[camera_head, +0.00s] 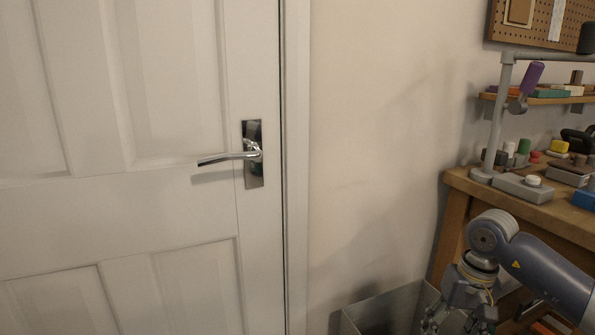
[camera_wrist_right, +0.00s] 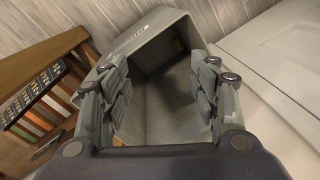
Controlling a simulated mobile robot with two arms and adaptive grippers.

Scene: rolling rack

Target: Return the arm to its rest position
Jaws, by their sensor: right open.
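My right arm comes in from the lower right of the head view. Its gripper (camera_head: 458,318) hangs down at the bottom edge, above a grey bin (camera_head: 402,303). In the right wrist view the two fingers of the right gripper (camera_wrist_right: 166,95) are spread wide with nothing between them. The grey open bin (camera_wrist_right: 172,33) lies beyond the fingers, and the part of its inside that shows looks empty. My left gripper is not in view.
A white panelled door (camera_head: 150,215) with a metal lever handle (camera_head: 230,157) fills the left. A wooden workbench (camera_head: 465,185) with several small items stands at the right, close to my right arm. A pegboard (camera_head: 545,20) hangs above. Bare wall lies between door and bench.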

